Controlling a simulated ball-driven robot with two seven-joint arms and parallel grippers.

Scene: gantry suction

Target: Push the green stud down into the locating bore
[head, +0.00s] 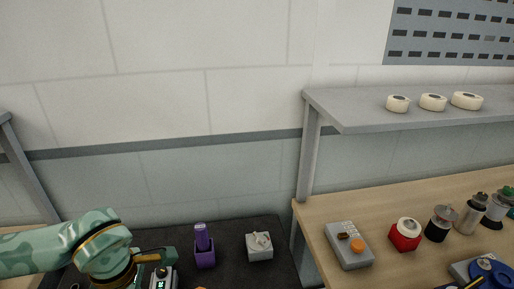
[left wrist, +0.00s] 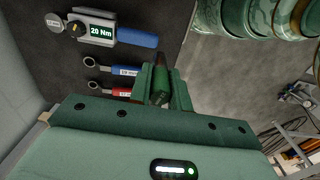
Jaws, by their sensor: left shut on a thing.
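My left gripper (left wrist: 164,88) is shut on a dark green piece, which I take to be the green stud (left wrist: 162,78). The piece stands between the two green fingers in the left wrist view, and the fingers hide part of it. In the head view my left arm comes in from the lower left, and the gripper is low over the dark mat, partly cut off by the frame. I cannot make out the locating bore in either view. My right gripper is not in view.
A purple-handled item in a purple holder (head: 204,256) and a pale block (head: 259,250) stand on the dark mat (head: 228,270). The left wrist view shows a 20 Nm torque tool (left wrist: 100,32) and wrenches (left wrist: 112,69). A wooden bench (head: 310,228) with several items is at right.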

